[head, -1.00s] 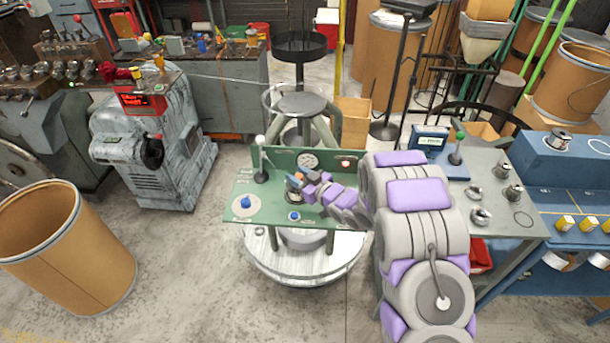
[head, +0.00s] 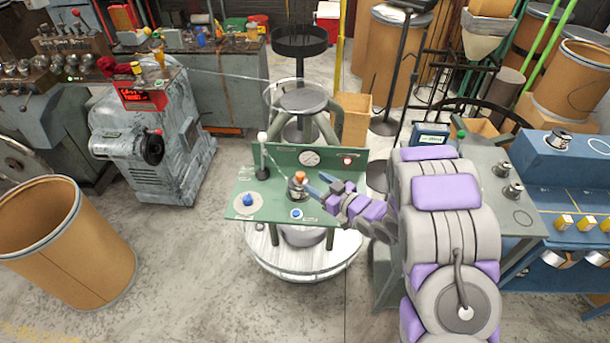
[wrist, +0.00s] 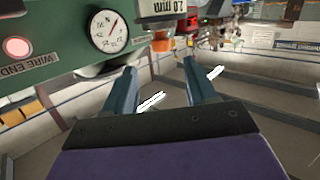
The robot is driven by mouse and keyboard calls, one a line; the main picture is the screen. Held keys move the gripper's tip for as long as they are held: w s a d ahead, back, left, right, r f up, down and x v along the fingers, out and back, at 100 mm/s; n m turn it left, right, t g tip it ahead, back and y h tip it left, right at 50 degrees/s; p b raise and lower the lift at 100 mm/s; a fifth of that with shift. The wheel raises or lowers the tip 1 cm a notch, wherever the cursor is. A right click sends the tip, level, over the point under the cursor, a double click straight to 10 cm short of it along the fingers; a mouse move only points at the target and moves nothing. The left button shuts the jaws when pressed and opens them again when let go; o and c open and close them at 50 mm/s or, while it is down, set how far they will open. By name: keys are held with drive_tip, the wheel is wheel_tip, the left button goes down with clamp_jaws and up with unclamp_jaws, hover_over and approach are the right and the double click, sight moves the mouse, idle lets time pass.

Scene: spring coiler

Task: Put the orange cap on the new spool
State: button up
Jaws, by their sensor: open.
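In the head view the small orange cap (head: 299,177) sits on top of a silver metal spool (head: 297,191) on the green panel table. Whether it is fully seated is too small to tell. My gripper (head: 315,184) is just right of the cap, apart from it, with its blue-grey fingers pointing left toward it. In the wrist view my gripper (wrist: 160,85) is open, with nothing between its fingers.
The green table (head: 270,208) carries a blue knob (head: 247,200) on a pale disc, a blue button (head: 296,213) and a white-knobbed lever (head: 262,155). A gauge (head: 309,158) and red light (head: 348,160) are on its back panel. More metal spools (head: 513,190) stand on the right-hand table.

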drive_tip(key=d+r+m+h, duration=0.1)
drive_tip(key=d+r+h, duration=0.25)
drive_tip(key=d, duration=0.35)
drive_tip(key=d+r+m+h, duration=0.1)
drive_tip(key=d+r+h, duration=0.1)
drive_tip(key=d+h, duration=0.4)
drive_tip(key=s+d+r+m+g+h, duration=0.3)
drive_tip(key=s+d+r+m+h, duration=0.15)
drive_tip(key=s+d, duration=0.45)
drive_tip(key=s+a+r+m+g, duration=0.1)
drive_tip(key=s+a+r+g, duration=0.1)
drive_tip(key=s, duration=0.9)
drive_tip(key=s+a+r+m+g+y, duration=0.1)
drive_tip(key=s+a+g, duration=0.3)
drive_tip(key=s, duration=0.8)
drive_tip(key=s+a+r+m+g+y, duration=0.1)
drive_tip(key=s+a+r+g, duration=0.2)
drive_tip(key=s, duration=0.9)
drive_tip(key=shift+s+r+g, duration=0.25)
drive_tip(key=shift+r+g, duration=0.1)
drive_tip(key=shift+g, duration=0.15)
drive_tip(key=shift+a+m, duration=0.1)
drive_tip(key=shift+m, duration=0.15)
drive_tip(key=shift+c, duration=0.4)
